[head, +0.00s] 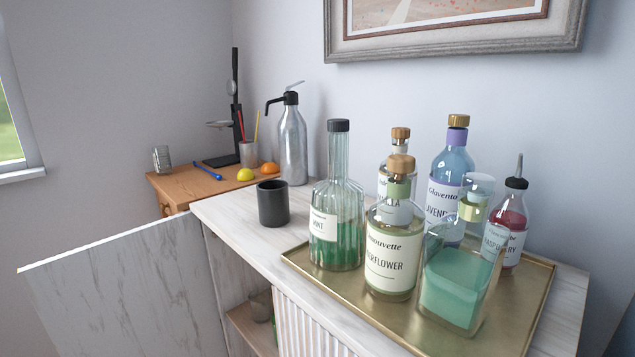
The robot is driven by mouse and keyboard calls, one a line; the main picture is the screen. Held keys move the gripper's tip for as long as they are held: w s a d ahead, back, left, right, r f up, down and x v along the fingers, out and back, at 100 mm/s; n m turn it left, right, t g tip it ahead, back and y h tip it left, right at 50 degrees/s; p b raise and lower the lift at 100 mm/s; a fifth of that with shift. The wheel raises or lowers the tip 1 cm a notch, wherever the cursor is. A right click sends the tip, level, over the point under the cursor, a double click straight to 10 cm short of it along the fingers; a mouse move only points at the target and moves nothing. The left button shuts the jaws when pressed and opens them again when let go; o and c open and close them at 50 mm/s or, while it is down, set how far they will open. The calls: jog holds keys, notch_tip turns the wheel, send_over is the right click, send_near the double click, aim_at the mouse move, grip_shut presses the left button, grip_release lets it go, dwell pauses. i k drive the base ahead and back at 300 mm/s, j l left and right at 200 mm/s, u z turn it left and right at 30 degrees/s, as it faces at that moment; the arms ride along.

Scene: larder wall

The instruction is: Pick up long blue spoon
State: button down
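A long blue spoon (207,171) lies on the wooden table (165,183) in the far left of the head view. It lies at a slant, between a clear glass and a yellow lemon. It looks small and far off, and nothing covers it. My gripper does not show in this view.
The nearer marble-topped cabinet (236,212) has an open door (120,285) jutting left. A dark cup (273,203) and a brass tray (405,328) of several bottles stand on it. A siphon (292,140), lemon (245,174), orange (269,168), glass (161,159) and black stand (235,105) are near the spoon.

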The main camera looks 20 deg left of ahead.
aim_at(218, 177)
jog(key=j+u, duration=0.15)
jog(key=u, duration=1.05)
